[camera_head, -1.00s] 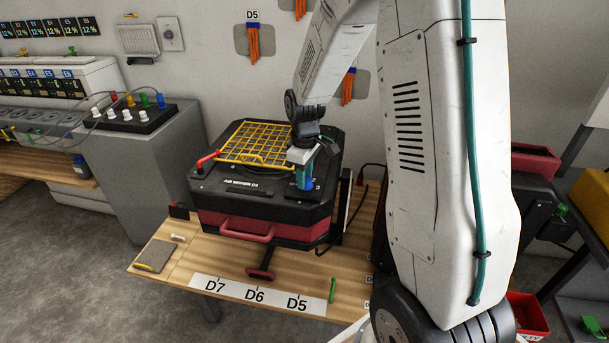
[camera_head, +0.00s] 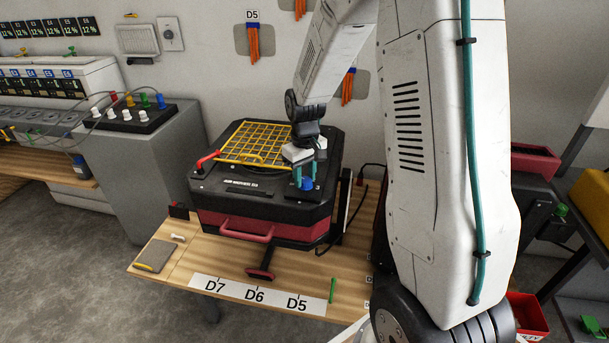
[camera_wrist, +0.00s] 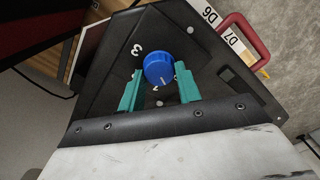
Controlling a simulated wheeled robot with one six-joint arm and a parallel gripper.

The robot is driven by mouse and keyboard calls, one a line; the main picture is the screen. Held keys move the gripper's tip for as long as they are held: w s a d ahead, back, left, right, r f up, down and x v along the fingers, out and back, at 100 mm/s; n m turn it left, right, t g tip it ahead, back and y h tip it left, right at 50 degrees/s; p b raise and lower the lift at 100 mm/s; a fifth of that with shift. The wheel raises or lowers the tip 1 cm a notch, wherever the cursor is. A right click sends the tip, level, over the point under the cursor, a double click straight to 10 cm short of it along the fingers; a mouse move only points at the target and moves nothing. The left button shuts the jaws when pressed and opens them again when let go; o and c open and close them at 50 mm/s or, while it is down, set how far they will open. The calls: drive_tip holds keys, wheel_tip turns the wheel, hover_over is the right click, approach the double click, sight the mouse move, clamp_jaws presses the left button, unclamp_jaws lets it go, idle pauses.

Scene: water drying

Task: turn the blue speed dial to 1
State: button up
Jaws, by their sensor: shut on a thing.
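The blue speed dial (camera_head: 307,185) sits on the black top of the machine (camera_head: 228,188), near its front right corner. In the wrist view the dial (camera_wrist: 158,67) is round and blue, with a short white pointer line towards the gripper side. A printed 3 shows beside it; another digit near the pointer is partly hidden and hard to read. My gripper (camera_wrist: 160,74) has its two teal fingers on opposite sides of the dial, shut on it. In the head view my gripper (camera_head: 307,177) comes down on the dial from above.
A yellow grid (camera_head: 255,143) and a red-handled lever (camera_head: 207,158) lie on the machine top, left of my gripper. A red handle (camera_head: 245,232) juts from its front. The wooden table (camera_head: 180,262) carries D7, D6 and D5 labels and a green stick (camera_head: 332,290).

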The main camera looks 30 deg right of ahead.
sight(305, 179)
drive_tip(key=m, duration=0.6)
drive_tip(key=shift+m, duration=0.3)
idle(0.4)
drive_tip(key=o, duration=1)
drive_tip(key=shift+c, duration=0.2)
wheel_tip(305, 179, up, 8)
drive_tip(key=shift+f, duration=0.1)
